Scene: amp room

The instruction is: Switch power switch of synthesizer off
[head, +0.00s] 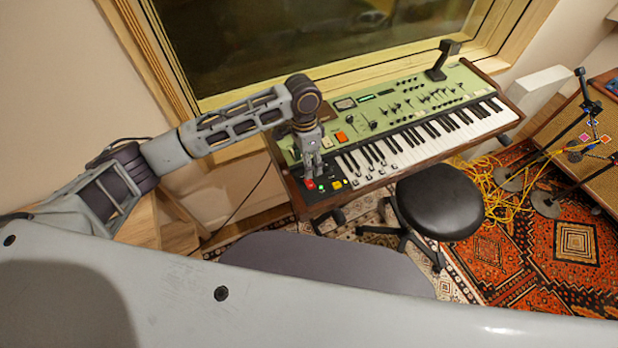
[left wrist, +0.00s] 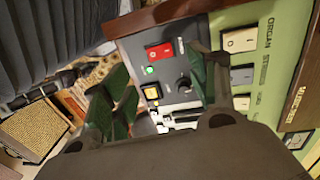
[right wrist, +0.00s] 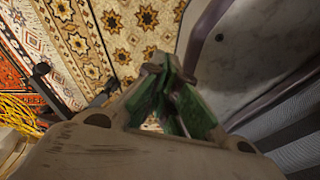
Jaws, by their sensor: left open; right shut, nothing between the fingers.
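The green synthesizer (head: 404,100) stands below the window. Its red power switch (head: 309,184) is on the dark panel at the keyboard's left end. It shows in the left wrist view as a red rocker (left wrist: 159,51) with white marks, beside a green light (left wrist: 150,70) that looks lit. My left gripper (head: 313,168) points down over this panel, close to the red switch; contact cannot be told. In the left wrist view its green-padded fingers (left wrist: 160,95) are apart and empty. My right gripper (right wrist: 170,92) is shut and empty, above the patterned rug, outside the head view.
A yellow button (left wrist: 151,91) and a black knob (left wrist: 184,86) sit near the switch. A black stool (head: 438,200) stands in front of the keys. Yellow cables (head: 490,200), a stand and an amplifier (head: 566,145) are at the right. The window wall is close behind the synthesizer.

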